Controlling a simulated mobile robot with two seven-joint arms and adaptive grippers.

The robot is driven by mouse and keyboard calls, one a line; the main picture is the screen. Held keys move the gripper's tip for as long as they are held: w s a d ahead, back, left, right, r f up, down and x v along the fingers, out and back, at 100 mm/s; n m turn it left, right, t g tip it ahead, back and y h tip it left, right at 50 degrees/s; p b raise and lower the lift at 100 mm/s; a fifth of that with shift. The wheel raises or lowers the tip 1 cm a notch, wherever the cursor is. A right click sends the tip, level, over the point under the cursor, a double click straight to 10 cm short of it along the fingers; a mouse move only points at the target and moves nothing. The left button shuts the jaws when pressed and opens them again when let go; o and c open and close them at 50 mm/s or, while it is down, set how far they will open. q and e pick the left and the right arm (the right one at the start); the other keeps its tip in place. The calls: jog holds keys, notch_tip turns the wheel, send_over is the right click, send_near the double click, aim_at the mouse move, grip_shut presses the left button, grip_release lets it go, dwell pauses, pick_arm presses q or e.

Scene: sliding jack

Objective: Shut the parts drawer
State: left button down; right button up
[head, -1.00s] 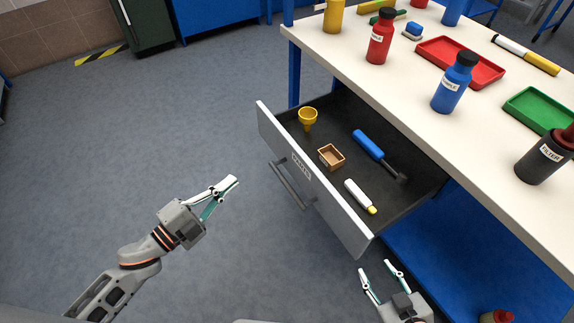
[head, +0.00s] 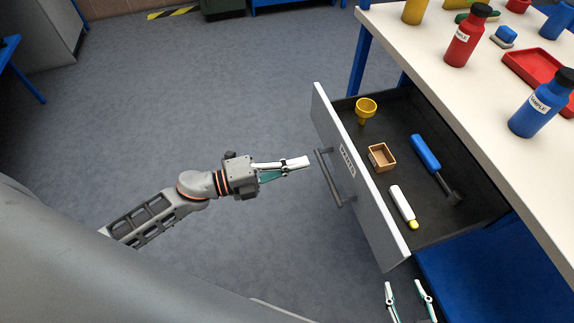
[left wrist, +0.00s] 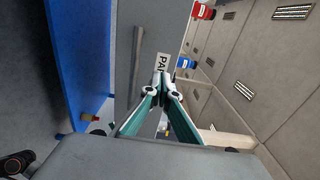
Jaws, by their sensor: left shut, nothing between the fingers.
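The parts drawer (head: 362,185) is pulled well out from under the white workbench, with its labelled grey front and bar handle (head: 334,178) facing left. My left gripper (head: 306,162) is shut and empty, pointing at the drawer front, a little short of the handle in the head view. In the left wrist view the drawer front (left wrist: 128,60) and its label stand ahead of the fingers (left wrist: 163,84). Whether they touch anything is unclear. My right gripper (head: 408,287) is open and empty below the drawer's near corner, partly cut off by the picture edge.
The drawer holds a yellow funnel (head: 365,109), a small brown box (head: 381,157), a blue-handled tool (head: 427,155) and a white tube (head: 402,205). Bottles and a red tray (head: 535,68) stand on the workbench (head: 430,62). The floor left of the drawer is clear.

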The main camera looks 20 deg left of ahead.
aim_at(343, 153)
pick_arm(q)
jog(key=x, duration=0.8)
jog(key=shift+w+d, duration=0.3)
jog(key=shift+d, duration=0.05)
pick_arm(e)
jog(key=shift+d, duration=0.1)
pick_arm(q)
jog(key=shift+d, duration=0.1)
